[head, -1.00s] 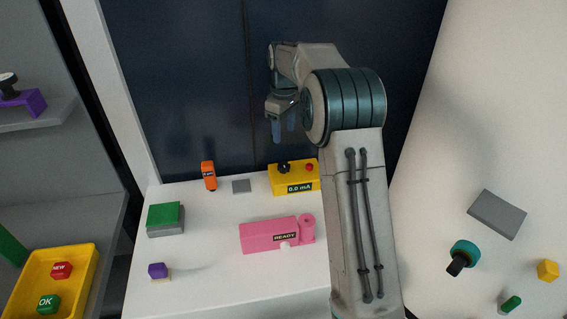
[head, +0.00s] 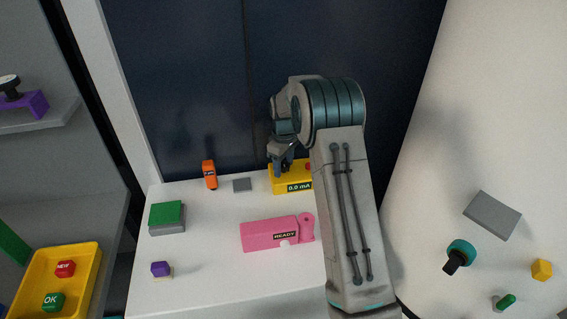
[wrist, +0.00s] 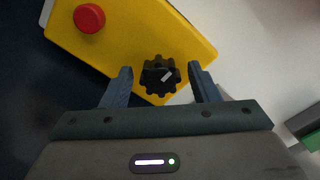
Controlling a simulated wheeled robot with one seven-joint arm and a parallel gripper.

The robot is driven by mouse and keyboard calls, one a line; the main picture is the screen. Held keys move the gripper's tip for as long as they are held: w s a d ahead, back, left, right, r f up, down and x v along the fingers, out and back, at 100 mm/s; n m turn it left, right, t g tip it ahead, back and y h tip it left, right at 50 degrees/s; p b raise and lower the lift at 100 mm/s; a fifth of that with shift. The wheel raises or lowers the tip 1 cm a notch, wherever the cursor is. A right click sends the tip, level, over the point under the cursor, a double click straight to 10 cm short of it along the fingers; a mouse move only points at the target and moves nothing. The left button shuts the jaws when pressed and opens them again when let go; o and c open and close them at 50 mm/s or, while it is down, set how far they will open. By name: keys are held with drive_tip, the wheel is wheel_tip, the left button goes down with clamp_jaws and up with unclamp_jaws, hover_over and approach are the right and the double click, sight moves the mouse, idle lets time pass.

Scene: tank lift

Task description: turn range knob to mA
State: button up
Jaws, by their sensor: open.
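The yellow meter (head: 290,179) stands at the back of the white bench, its display reading 0.0 mA in the head view. In the wrist view its yellow top (wrist: 128,45) carries a red button (wrist: 89,18) and the black range knob (wrist: 160,76) with a pale pointer mark. My gripper (wrist: 160,80) is open, with one finger on each side of the knob and a visible gap on both sides. In the head view my gripper (head: 281,166) is over the meter's left part and hides the knob; my arm covers the right end.
A pink device (head: 270,234) marked READY sits in front of the meter. A grey plate (head: 242,185) and an orange device (head: 209,174) are to the left. A green-topped block (head: 166,216) and a purple block (head: 161,269) stand further left. Bare bench lies between them.

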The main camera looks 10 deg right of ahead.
drive_tip(key=c, duration=1)
drive_tip(key=shift+o, duration=0.2)
drive_tip(key=shift+m, duration=0.3)
drive_tip(key=m+b, duration=0.1)
drive_tip(key=m, duration=0.2)
drive_tip(key=shift+b, duration=0.3)
drive_tip(key=m+b, duration=0.1)
drive_tip(key=m, duration=0.8)
drive_tip(key=shift+m, duration=0.3)
drive_tip(key=m, duration=0.4)
drive_tip(key=shift+m, duration=0.3)
